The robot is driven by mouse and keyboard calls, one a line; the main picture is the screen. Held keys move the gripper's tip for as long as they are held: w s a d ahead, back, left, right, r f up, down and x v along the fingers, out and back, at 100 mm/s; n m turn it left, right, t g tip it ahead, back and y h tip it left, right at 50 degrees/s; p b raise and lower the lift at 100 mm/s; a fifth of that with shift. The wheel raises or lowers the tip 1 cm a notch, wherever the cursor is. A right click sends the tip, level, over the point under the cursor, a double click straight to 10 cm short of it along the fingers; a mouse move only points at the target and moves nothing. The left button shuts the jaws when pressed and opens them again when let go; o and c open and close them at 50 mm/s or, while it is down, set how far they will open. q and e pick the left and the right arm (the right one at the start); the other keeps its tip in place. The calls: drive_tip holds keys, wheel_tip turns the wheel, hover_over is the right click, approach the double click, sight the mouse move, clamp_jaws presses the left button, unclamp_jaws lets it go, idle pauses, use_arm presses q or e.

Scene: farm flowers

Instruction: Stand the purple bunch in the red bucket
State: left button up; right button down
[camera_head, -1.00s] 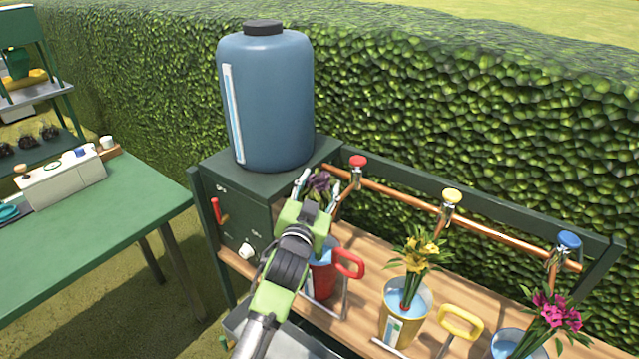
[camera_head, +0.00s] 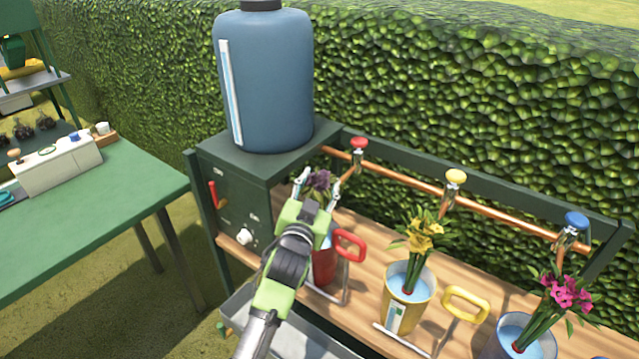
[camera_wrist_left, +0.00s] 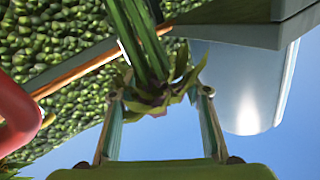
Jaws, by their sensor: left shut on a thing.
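My left gripper (camera_head: 318,190) is shut on the purple bunch (camera_head: 319,180). Its dark purple blooms show between the fingertips in the head view. In the left wrist view, the green stems (camera_wrist_left: 140,38) run away from between the two fingers (camera_wrist_left: 160,112), with leaves and a little purple near the tips. The red bucket (camera_head: 324,270) stands on the wooden bench just beyond and below the gripper, partly hidden by it. Its red handle (camera_head: 350,246) sticks out to the right. The gripper hides the lower stems in the head view, so I cannot tell whether they are inside the bucket.
A yellow bucket (camera_head: 398,312) with yellow flowers and a blue bucket (camera_head: 497,346) with pink flowers stand to the right. A copper pipe (camera_head: 405,185) with coloured taps runs behind. A big blue tank (camera_head: 265,85) stands at the left, on a green cabinet (camera_head: 232,178).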

use_arm(q)
drive_tip(key=o, duration=1.8)
drive_tip(key=shift+s+f, duration=0.1)
drive_tip(key=v, duration=1.1)
drive_tip(key=shift+s+a, duration=0.2)
drive_tip(key=shift+s, duration=0.2)
